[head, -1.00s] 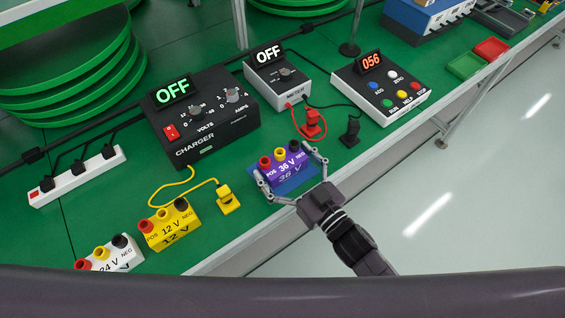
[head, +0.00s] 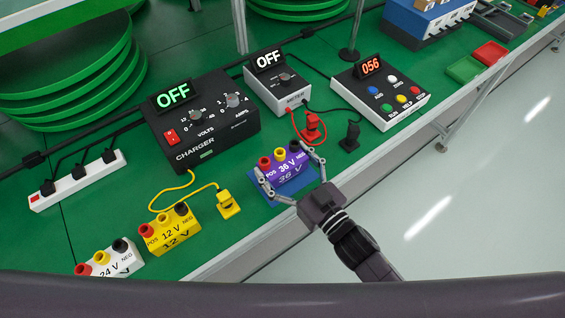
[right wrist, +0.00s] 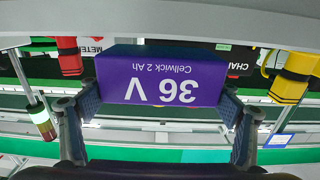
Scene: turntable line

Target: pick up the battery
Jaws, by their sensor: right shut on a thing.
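The purple 36 V battery (head: 291,176), with red, yellow and black terminals on top, is between the fingers of my right gripper (head: 283,161). The fingers are shut on its two ends. In the right wrist view the battery (right wrist: 162,80) fills the middle, its label upside down, with a finger at each side. A blue pad (head: 262,195) shows under and in front of it; any gap between them is hard to judge. A yellow 12 V battery (head: 175,238) and a white 24 V battery (head: 112,264) stand to the left. My left gripper is not in view.
Behind are the charger (head: 203,125), reading OFF, the meter (head: 277,90), reading OFF, and a button box (head: 382,95). A yellow plug (head: 228,205), red plug (head: 311,128) and black plug (head: 350,137) stand near the battery. The table's front edge runs close by.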

